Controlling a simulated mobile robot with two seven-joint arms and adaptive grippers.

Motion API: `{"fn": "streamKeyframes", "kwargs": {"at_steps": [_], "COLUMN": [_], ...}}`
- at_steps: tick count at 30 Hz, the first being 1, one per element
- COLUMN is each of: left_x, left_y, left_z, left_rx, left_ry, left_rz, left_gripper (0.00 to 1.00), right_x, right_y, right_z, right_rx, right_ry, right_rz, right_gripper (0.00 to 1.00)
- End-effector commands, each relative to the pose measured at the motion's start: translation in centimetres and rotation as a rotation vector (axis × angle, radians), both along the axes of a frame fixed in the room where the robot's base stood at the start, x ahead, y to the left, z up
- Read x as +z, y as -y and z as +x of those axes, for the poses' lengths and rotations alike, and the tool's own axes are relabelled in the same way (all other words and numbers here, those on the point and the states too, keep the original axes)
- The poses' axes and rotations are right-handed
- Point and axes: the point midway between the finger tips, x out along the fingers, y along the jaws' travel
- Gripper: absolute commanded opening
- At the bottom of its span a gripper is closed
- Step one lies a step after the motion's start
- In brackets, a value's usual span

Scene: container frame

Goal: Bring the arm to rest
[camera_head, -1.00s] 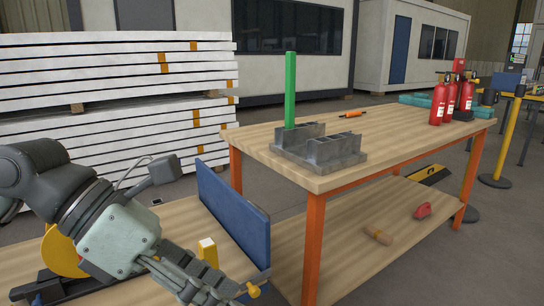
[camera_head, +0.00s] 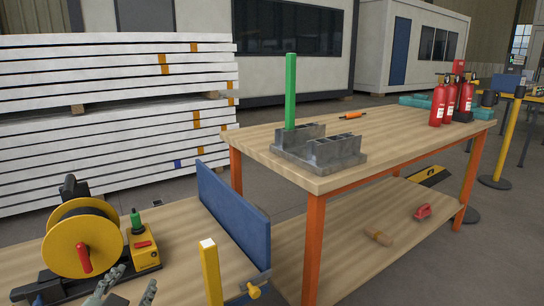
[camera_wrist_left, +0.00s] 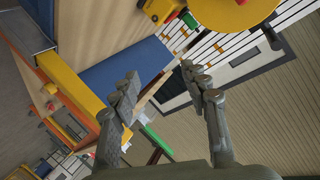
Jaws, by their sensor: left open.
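My left gripper (camera_head: 124,287) shows only as fingertips at the bottom left edge of the head view, low over the near wooden bench (camera_head: 178,236). In the left wrist view the two fingers of my left gripper (camera_wrist_left: 158,78) are spread apart, with nothing held between them. The rest of the left arm is out of the head view. My right gripper is in neither view.
A yellow reel (camera_head: 70,238), a yellow box with a green knob (camera_head: 142,250), a yellow post (camera_head: 210,272) and a blue panel (camera_head: 234,215) stand close by. A green bar (camera_head: 290,92) stands upright at a grey block (camera_head: 335,152) on the orange-legged table (camera_head: 405,142).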

Motion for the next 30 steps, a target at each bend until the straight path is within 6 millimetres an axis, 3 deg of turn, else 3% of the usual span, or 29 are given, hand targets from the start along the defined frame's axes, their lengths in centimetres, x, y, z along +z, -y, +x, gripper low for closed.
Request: {"fn": "streamKeyframes", "kwargs": {"at_steps": [1, 3, 6, 12, 17, 18, 21, 30], "left_x": [-3.5, -7.6, -12.1, -17.4, -19.9, -20.3, -22.4, -28.2], "left_y": [-0.7, -1.4, -1.8, -1.7, -1.2, -1.2, -1.2, -1.0], "left_z": [-1.9, -4.8, -8.8, -15.8, -20.7, -21.0, -19.9, -18.9], "left_rx": [0.042, 0.095, 0.151, 0.223, 0.260, 0.263, 0.254, 0.239], "left_ry": [-0.117, -0.268, -0.449, -0.715, -0.885, -0.909, -0.915, -0.941], "left_rz": [-0.041, -0.087, -0.138, -0.206, -0.248, -0.253, -0.258, -0.279], "left_gripper": [0.46, 0.46, 0.46, 0.46, 0.46, 0.46, 0.46, 0.46], "right_x": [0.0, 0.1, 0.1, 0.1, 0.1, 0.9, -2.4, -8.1], "right_y": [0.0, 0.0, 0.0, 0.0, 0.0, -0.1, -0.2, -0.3], "right_z": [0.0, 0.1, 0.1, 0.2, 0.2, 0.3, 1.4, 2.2], "right_rx": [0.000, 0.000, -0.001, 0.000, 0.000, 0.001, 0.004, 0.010], "right_ry": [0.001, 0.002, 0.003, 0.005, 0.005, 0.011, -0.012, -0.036], "right_rz": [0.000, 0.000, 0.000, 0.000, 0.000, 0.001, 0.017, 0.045], "right_gripper": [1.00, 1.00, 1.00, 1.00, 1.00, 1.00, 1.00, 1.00]}}
